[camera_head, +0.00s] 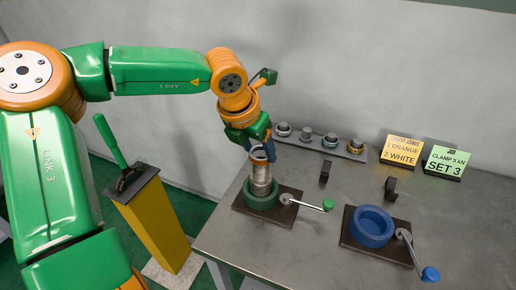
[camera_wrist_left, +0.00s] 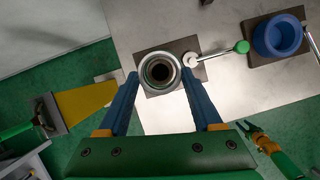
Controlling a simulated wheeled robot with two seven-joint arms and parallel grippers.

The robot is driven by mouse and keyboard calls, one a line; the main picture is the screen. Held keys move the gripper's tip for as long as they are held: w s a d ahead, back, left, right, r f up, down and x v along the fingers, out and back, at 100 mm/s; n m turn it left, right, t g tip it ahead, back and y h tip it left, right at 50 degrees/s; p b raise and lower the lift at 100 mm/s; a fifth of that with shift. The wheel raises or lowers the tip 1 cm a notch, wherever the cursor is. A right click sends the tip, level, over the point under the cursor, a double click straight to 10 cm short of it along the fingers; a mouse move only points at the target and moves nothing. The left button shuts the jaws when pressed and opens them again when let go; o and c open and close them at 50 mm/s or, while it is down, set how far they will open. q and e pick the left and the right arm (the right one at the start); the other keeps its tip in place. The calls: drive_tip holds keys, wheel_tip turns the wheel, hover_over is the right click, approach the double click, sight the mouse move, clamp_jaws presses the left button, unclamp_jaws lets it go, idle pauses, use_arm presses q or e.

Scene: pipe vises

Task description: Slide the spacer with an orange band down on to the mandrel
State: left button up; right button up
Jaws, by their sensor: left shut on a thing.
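My left gripper (camera_head: 262,156) points down over the green vise (camera_head: 250,200), with its blue fingers shut on a metal ring-shaped spacer (camera_head: 259,157). In the left wrist view the spacer (camera_wrist_left: 160,70) shows end-on, a round rim with a dark bore between the two fingers. Its band is too small and hidden to make out. The mandrel (camera_head: 261,182), a silvery upright cylinder, stands in the green vise just below the fingers. I cannot tell whether the spacer touches it. My right gripper (camera_wrist_left: 248,127) shows small in the left wrist view; its jaw state is unclear.
A rack (camera_head: 320,145) with several banded rings stands at the back. A blue vise (camera_head: 372,226) with a blue-knobbed handle is to the right. Two signs (camera_head: 403,151) read "1 orange, 2 white" and "clamp 5 kN, set 3". A yellow lever post (camera_head: 158,225) stands left of the table.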

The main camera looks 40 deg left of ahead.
sight(256, 167)
idle(0.3)
use_arm(q)
drive_tip(key=shift+b, duration=0.3)
idle(0.4)
drive_tip(key=shift+f+b, duration=3.45)
drive_tip(key=shift+b, duration=0.45)
drive_tip(key=o, duration=1.4)
drive_tip(key=shift+r, duration=0.1)
drive_tip(key=v, duration=0.7)
drive_tip(key=shift+p, duration=0.3)
